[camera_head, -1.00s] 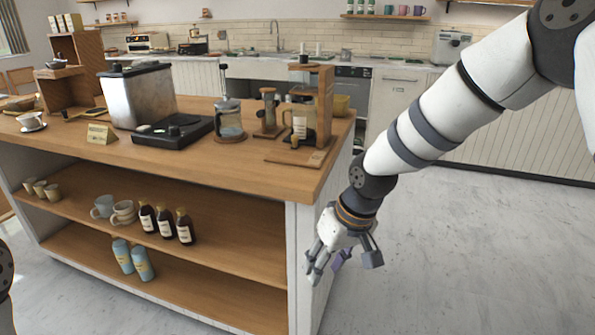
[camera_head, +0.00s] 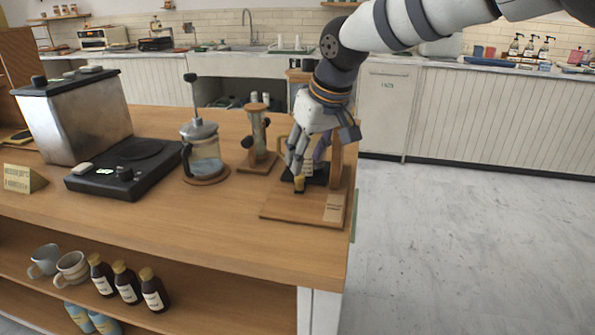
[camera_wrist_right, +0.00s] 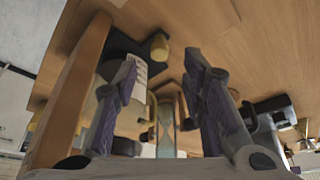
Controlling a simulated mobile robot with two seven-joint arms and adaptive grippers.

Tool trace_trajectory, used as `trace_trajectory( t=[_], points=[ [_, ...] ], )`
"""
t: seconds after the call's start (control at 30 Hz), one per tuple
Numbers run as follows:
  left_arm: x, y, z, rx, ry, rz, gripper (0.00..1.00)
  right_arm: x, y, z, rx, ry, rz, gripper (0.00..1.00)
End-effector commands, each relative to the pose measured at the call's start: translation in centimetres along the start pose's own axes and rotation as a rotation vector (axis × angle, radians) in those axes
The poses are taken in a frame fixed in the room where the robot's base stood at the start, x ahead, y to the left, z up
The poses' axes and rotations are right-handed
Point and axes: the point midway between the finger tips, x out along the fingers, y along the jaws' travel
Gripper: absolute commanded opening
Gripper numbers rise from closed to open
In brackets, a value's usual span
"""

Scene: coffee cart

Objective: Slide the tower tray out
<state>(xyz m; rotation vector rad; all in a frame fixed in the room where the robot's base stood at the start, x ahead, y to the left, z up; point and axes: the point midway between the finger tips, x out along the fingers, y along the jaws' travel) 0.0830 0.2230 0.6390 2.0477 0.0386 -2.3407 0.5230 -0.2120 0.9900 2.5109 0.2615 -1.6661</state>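The wooden tower (camera_head: 336,165) stands near the right end of the counter, mostly hidden behind my right gripper. The tower tray (camera_head: 285,208), a flat wooden board with a pale label, lies at its foot. A small yellow-tan knob-like piece (camera_head: 299,184) shows above the board. My right gripper (camera_head: 300,165) points down in front of the tower, above the board. In the right wrist view its two purple-padded fingers (camera_wrist_right: 165,105) are apart. A wooden upright (camera_wrist_right: 70,95) and a white-labelled object (camera_wrist_right: 135,80) show beside the left finger. Contact cannot be told. My left gripper is out of view.
A small wooden stand (camera_head: 258,140), a glass press (camera_head: 205,155) and a black scale (camera_head: 125,168) stand left of the tower on the counter (camera_head: 190,225). Bare counter lies in front of the tray. The counter's right edge is close by, with open floor beyond.

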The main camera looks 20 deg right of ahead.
Motion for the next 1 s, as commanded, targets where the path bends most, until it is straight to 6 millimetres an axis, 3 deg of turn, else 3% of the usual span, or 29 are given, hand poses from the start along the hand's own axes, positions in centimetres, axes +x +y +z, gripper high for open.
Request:
trace_trajectory(
  t=[0.03,0.2,0.33,0.6,0.8,1.0],
  points=[
    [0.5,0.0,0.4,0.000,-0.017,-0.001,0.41,2.0,0.0,0.3,0.002,-0.014,-0.003,0.38],
    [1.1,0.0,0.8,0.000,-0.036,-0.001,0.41,5.4,0.0,0.2,0.002,-0.010,-0.003,0.38],
    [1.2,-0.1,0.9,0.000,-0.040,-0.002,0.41,6.4,0.0,0.1,0.000,-0.006,-0.001,0.38],
    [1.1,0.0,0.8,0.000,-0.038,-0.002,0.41,6.5,0.0,0.0,0.001,-0.002,-0.001,0.38],
    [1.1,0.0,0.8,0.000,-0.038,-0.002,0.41,6.5,0.0,0.1,0.000,-0.002,-0.001,0.00],
    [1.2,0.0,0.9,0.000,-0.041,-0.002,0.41,6.6,0.0,0.0,0.001,-0.003,-0.001,0.00]
  ],
)
